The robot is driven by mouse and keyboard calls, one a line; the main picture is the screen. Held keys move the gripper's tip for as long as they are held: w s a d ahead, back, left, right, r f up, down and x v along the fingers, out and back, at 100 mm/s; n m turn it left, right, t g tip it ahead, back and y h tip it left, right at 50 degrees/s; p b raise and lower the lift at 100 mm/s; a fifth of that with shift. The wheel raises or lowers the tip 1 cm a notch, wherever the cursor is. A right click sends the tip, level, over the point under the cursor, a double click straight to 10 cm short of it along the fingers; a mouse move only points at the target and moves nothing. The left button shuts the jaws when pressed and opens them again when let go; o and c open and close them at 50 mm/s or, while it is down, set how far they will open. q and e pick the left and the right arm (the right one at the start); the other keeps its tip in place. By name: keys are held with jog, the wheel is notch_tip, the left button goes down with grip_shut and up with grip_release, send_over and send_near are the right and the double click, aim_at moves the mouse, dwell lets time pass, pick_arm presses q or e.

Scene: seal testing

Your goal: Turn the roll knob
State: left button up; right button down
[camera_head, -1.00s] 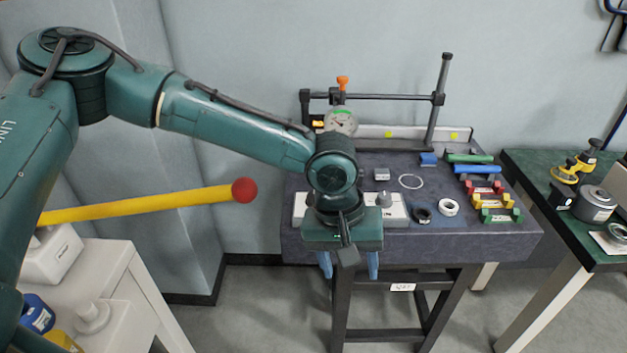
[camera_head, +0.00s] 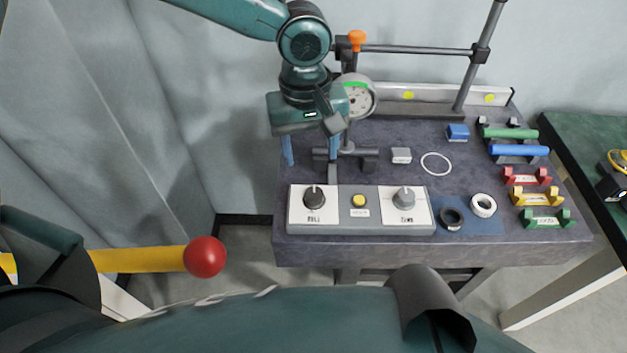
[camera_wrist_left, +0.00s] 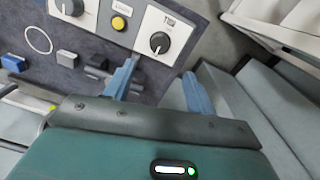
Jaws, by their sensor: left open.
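A grey control box (camera_head: 360,231) sits at the front edge of the dark bench. Its left white plate holds a black knob (camera_head: 314,197) with a pale pointer mark, and its right plate holds a grey knob (camera_head: 404,198). Labels under both are too small to read surely. A yellow button (camera_head: 359,201) lies between them. My left gripper (camera_head: 311,158) is open and empty, fingers down, behind the black knob in the head view and apart from it. In the wrist view, the black knob (camera_wrist_left: 160,42) shows beyond the open fingers (camera_wrist_left: 160,74). My right gripper is not in view.
A dial gauge (camera_head: 358,97) on a stand is close beside my left gripper. A white ring (camera_head: 436,164), grey block (camera_head: 401,156), tape rolls (camera_head: 483,206) and coloured handled pieces (camera_head: 537,196) lie to the right. A red-tipped yellow bar (camera_head: 204,257) is at lower left.

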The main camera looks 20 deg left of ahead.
aim_at(314, 193)
pick_arm(q)
jog(key=f, duration=1.1)
jog(key=shift+w+d+f, duration=0.1)
jog(key=shift+w+d, duration=0.05)
jog(key=shift+d, duration=0.1)
jog(key=shift+c, duration=0.2)
jog(key=c, duration=0.9)
